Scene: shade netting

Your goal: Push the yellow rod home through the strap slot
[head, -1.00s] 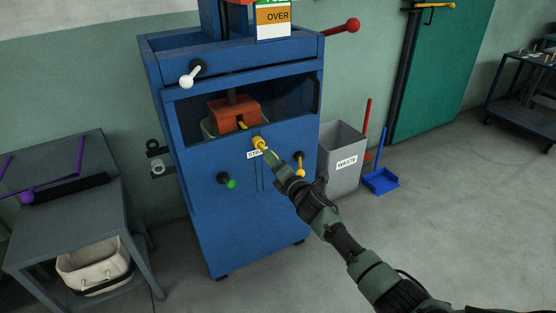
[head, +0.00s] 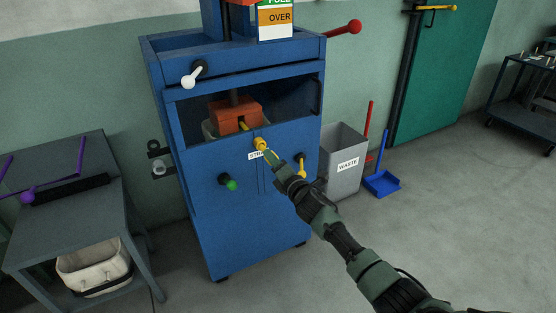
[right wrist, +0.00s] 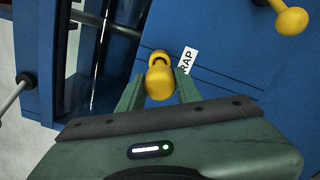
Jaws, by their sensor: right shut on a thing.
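The yellow rod's round knob (head: 260,143) sticks out of the front of the blue machine (head: 215,235), beside a white label (head: 254,155) reading STRAP in part. My right gripper (head: 267,151) is shut on the knob. In the right wrist view the knob (right wrist: 160,80) sits between the two green fingers, with a yellow collar beyond it at the blue panel. A short yellow piece shows inside the machine's opening by the orange block; whether it is the same rod I cannot tell. The strap slot is hidden. My left gripper is not in view.
A green knob (head: 229,184) and a yellow handle (head: 301,168) flank the rod on the front panel. A white-knobbed lever (head: 188,81) is above left. A grey waste bin (head: 340,176) stands right, a grey table (head: 70,205) left. Open floor lies in front.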

